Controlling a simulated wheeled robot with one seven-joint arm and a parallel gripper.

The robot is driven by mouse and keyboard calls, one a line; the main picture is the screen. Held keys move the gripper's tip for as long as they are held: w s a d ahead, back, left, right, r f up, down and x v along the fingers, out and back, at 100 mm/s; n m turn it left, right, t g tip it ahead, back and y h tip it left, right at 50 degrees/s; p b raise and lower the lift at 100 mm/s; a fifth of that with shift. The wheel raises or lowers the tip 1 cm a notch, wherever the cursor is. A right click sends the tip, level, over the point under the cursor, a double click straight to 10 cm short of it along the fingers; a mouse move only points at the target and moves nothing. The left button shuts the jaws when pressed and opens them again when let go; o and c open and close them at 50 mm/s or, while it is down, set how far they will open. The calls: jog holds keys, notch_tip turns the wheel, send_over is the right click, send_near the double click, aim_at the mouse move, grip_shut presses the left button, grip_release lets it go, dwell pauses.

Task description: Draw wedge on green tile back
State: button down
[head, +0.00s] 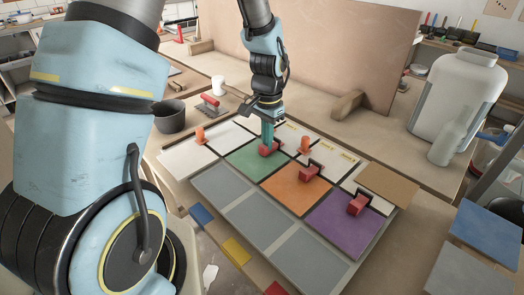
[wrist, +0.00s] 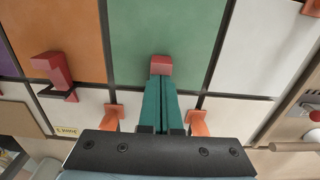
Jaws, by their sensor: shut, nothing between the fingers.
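The fingers hide part of the wedge.
Orange pegs (head: 200,135) (head: 305,145) stand either side of my gripper. Red wedges also sit on the orange tile (head: 290,192) and purple tile (head: 340,228). A dark pot (head: 169,117) stands left, a large white jug (head: 455,95) right. Grey tiles in front are clear.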

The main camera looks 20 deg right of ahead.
jog(key=shift+s+a+r, duration=0.15)
jog(key=shift+s+a, duration=0.25)
jog(key=shift+a, duration=0.3)
jog(key=shift+s+a+r, duration=0.15)
jog(key=shift+s+a, duration=0.2)
jog(key=shift+a, duration=0.35)
notch_tip(320, 180, up, 6)
jog(key=p, duration=0.5)
jog(key=shift+w+d, duration=0.15)
jog(key=shift+d, duration=0.05)
jog(key=shift+r, duration=0.1)
dwell(0.4)
notch_tip(320, 180, up, 10)
jog(key=r+b, duration=0.1)
jog(key=b, duration=0.1)
jog(key=s+a+f+n, duration=0.1)
jog(key=a+n, duration=0.4)
jog(key=a, duration=0.6)
jog(key=s+a+f+n+t, duration=0.1)
jog(key=a+n, duration=0.5)
jog(key=a, duration=0.6)
notch_tip(320, 180, down, 2)
jog(key=shift+s+f+t, duration=0.1)
jog(key=shift+s+t, duration=0.2)
jog(key=shift+s, duration=0.2)
